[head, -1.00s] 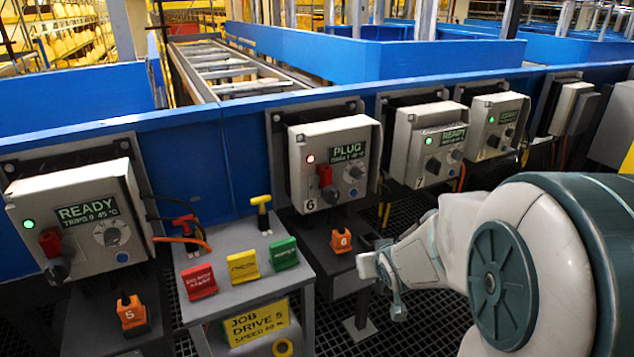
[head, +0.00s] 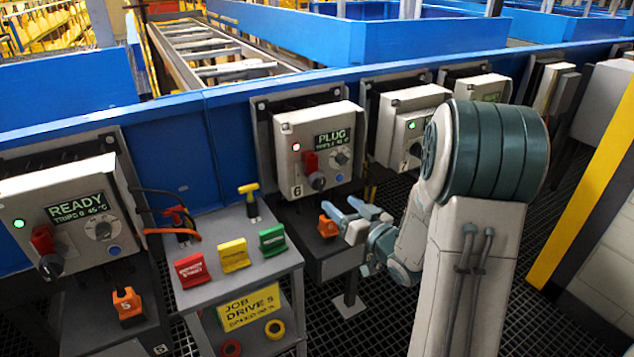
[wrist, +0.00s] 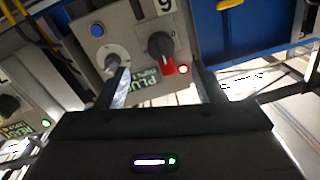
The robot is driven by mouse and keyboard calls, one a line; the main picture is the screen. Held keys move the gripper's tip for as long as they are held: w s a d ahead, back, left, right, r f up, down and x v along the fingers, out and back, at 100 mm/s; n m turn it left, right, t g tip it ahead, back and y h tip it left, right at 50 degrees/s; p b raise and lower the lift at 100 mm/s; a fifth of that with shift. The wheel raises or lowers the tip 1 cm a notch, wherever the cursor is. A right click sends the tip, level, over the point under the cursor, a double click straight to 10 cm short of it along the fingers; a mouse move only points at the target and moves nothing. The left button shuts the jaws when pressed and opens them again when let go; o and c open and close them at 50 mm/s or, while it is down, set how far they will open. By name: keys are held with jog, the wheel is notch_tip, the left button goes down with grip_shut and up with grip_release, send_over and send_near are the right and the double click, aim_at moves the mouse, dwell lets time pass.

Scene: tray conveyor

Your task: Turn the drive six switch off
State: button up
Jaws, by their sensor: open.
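The drive six box (head: 318,150) is a grey panel marked 6. Its display reads PLUG, and a red lamp is lit. Its switch (head: 310,162) has a red part above a black knob. The wrist view shows the box upside down, with the switch (wrist: 161,45) between and beyond my fingers and its red part beside the lit lamp. My gripper (head: 342,207) is open and empty, in front of and below the box, near the orange block marked 6 (head: 327,227). My fingers (wrist: 162,85) appear apart from the switch.
A grey stand (head: 240,262) with red, yellow and green blocks is left of my gripper. The drive 5 box (head: 75,215) reads READY at far left. Box 7 (head: 408,125) is right of box six, partly behind my arm. The floor is dark grating.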

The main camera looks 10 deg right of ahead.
aim_at(322, 188)
jog(key=x, duration=1.2)
jog(key=c, duration=1)
